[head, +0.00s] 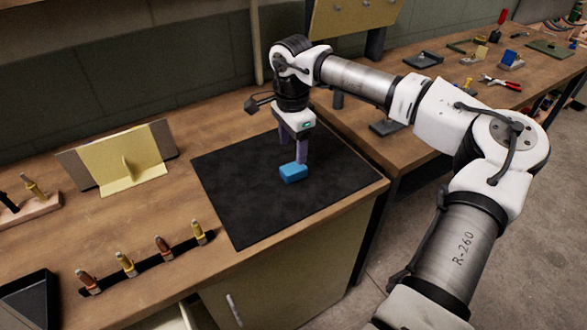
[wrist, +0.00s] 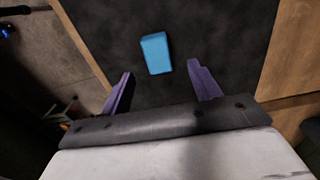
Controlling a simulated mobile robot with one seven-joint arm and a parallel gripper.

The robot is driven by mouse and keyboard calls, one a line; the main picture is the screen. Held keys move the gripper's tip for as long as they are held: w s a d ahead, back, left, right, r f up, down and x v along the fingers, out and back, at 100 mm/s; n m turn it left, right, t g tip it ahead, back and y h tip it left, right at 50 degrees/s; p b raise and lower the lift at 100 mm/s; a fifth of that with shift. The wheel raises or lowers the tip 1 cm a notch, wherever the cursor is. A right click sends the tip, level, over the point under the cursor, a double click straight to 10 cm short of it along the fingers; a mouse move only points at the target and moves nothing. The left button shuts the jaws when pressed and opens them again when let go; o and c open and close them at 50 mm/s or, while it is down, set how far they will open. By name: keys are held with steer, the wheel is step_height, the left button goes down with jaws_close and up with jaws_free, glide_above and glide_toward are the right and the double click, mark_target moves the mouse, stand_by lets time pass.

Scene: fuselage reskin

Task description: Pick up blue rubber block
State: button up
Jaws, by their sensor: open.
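The blue rubber block (head: 293,172) lies on a black mat (head: 235,195) on the wooden workbench. My gripper (head: 292,165) is over the mat, pointing down, with its purple fingers just behind and beside the block in the head view. In the wrist view the fingers (wrist: 162,82) stand apart with nothing between them. The block (wrist: 156,53) appears beyond the fingertips, roughly centred in the gap and slightly turned. I cannot tell how far the tips are above the mat.
A black strip with several small red and yellow fastener tools (head: 164,245) lies at the front left. A yellow bracketed panel (head: 128,160) stands at the back left. A dark tray (head: 30,300) sits at the lower left. A second bench (head: 455,110) on the right holds pliers (head: 500,82) and small parts.

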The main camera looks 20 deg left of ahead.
mark_target(293, 167)
steer(key=shift+s+d+f+p, duration=0.1)
steer(key=shift+f+p, duration=0.5)
steer(key=shift+f, duration=1)
steer(key=shift+s+d+f+p, duration=0.1)
steer(key=shift+f+p, duration=0.45)
steer(key=shift+f, duration=1)
steer(key=c, duration=1.1)
steer(key=shift+r, duration=0.1)
step_height(293, 167, up, 20)
steer(key=b, duration=0.3)
steer(key=shift+b, duration=0.35)
